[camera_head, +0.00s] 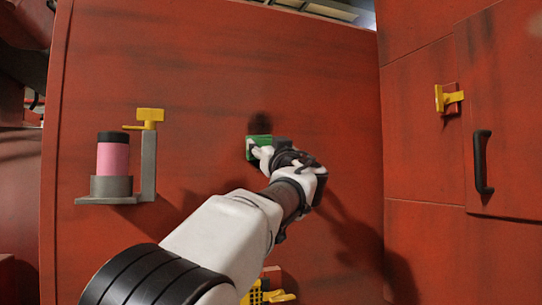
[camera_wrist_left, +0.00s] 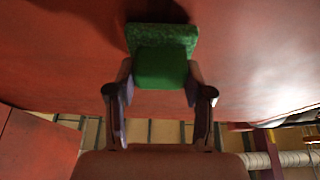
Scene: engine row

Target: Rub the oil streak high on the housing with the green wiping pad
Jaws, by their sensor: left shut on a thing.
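The green wiping pad (camera_head: 259,146) is held flat against or very close to the red housing (camera_head: 200,75); I cannot tell whether it touches. My left gripper (camera_head: 264,156) is shut on the pad's green grip block, which shows between the two fingers in the left wrist view (camera_wrist_left: 161,68). The oil streak (camera_head: 262,123) is a dark smudge on the housing just above the pad, and the pad may cover its lower part. A dark patch also shows beyond the pad in the left wrist view. My right gripper is in neither view.
A grey bracket (camera_head: 109,199) holds a pink cylinder (camera_head: 112,158) on the left, beside a yellow clamp handle (camera_head: 150,115). At the right are a yellow latch (camera_head: 448,98) and a black door handle (camera_head: 482,162). Yellow parts (camera_head: 265,296) sit low, below my arm.

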